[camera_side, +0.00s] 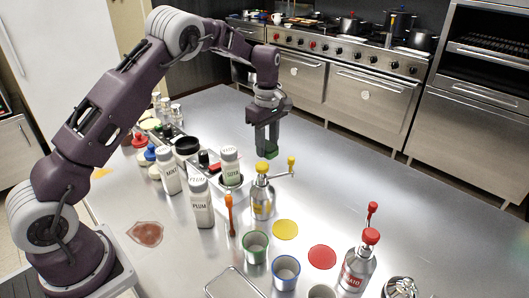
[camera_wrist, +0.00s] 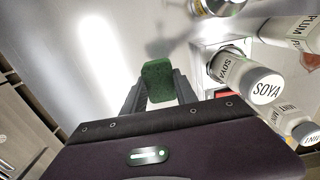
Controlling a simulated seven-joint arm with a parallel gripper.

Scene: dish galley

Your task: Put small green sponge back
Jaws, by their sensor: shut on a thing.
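My gripper (camera_side: 269,152) is shut on the small green sponge (camera_side: 271,154) and holds it above the steel counter (camera_side: 318,165), behind the bottle with the yellow cap. In the wrist view the dark green sponge (camera_wrist: 157,80) sits between the two fingertips of my gripper (camera_wrist: 160,88), with bare counter beneath it. A soft shadow lies on the counter past the sponge. The sponge's lower end shows below the fingers in the side view; the rest is mostly hidden by them.
A soya bottle (camera_side: 230,166) stands in a metal tray left of my gripper; it also shows close by in the wrist view (camera_wrist: 245,78). Plum (camera_side: 202,204) and mint (camera_side: 168,172) bottles stand nearby. A yellow-capped dispenser (camera_side: 263,193) stands in front. The counter to the right is clear.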

